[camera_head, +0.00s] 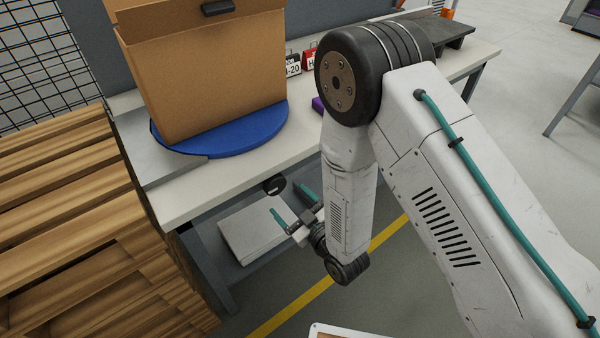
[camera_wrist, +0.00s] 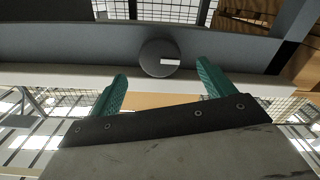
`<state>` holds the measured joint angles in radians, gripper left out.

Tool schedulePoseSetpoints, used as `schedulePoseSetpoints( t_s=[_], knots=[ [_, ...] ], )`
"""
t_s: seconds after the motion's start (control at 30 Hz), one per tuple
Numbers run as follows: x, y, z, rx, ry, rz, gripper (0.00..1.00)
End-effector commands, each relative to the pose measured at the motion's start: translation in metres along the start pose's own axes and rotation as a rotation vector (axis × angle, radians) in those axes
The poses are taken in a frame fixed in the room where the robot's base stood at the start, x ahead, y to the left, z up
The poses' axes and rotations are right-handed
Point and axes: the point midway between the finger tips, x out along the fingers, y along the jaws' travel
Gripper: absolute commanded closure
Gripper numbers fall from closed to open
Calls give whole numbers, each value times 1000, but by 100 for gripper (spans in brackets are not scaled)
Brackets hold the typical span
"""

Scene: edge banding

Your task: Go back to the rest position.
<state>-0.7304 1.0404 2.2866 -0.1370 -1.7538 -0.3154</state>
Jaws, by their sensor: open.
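My gripper (camera_head: 291,206) is in front of the workbench (camera_head: 186,203), just below the level of its top, at the end of my folded white arm. Its two green fingers are spread apart with nothing between them. In the wrist view my gripper (camera_wrist: 162,90) also shows open and empty. A dark round knob (camera_wrist: 160,58) on the bench's front shows beyond the fingers; it also appears in the head view (camera_head: 274,185). I cannot tell the exact gap between the fingers and the knob.
A cardboard box (camera_head: 215,75) stands on a blue round turntable (camera_head: 235,139) on the bench. Stacked wooden pallets (camera_head: 65,190) are at the left. A pale box (camera_head: 246,232) lies below the bench top. Small signs (camera_head: 293,66) stand behind. Open floor (camera_head: 400,290) with a yellow line lies in front.

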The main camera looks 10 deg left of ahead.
Motion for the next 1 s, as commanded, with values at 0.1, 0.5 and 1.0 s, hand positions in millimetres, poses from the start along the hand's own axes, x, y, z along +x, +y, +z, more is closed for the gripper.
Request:
schedulePoseSetpoints(
  t_s=[0.1,0.5,1.0],
  knots=[
    [0,0,0,0,0,0,18],
    [-32,-26,90,78,-530,-131,18],
    [-146,81,22,306,-1354,-49,18]
  ],
)
